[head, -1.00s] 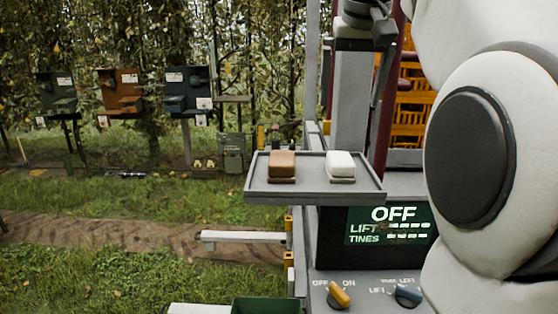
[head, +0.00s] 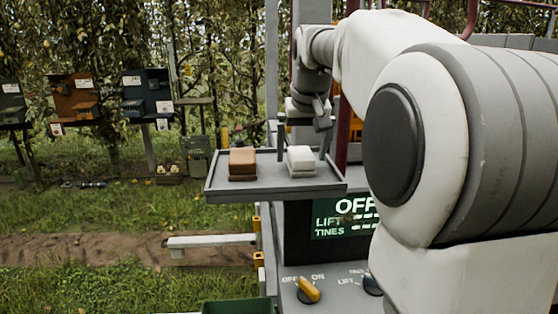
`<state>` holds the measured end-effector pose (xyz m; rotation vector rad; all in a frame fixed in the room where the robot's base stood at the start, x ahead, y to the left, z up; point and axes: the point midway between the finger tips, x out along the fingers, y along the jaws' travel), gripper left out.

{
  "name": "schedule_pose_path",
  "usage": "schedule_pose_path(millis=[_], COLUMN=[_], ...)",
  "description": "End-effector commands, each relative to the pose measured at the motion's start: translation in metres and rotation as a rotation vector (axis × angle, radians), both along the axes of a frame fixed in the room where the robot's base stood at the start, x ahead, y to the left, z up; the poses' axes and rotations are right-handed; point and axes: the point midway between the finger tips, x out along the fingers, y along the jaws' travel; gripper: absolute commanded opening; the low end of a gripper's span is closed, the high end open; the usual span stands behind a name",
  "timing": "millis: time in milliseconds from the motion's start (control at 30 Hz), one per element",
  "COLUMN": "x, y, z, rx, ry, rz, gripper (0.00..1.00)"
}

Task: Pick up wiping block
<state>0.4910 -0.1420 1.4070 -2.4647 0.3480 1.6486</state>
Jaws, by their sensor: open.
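Two blocks sit on a grey tray (head: 262,190). A brown block (head: 242,160) is on the left and a white block (head: 300,156) is on the right, each with a thinner layer at its base. Which one is the wiping block cannot be told from the picture. My gripper (head: 304,153) points down over the white block and is open.
A panel with a lit OFF display (head: 345,216) and a yellow knob (head: 308,290) is below the tray. A pale bar (head: 210,241) juts left. My arm hides much of the right side. Boxes on posts, such as an orange-brown one (head: 75,97), stand farther back left.

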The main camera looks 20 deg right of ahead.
Motion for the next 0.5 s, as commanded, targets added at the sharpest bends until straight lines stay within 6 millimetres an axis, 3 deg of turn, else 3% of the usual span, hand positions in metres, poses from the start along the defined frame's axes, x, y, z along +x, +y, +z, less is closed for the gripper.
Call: schedule_pose_path(millis=[333,500], x=[0.0044,0.0042], y=[-0.0007,-0.0007], z=[-0.0101,-0.0099], rx=[-0.001,-0.001], ry=[-0.001,-0.001], rz=[0.001,0.001], gripper=[1.0,0.71])
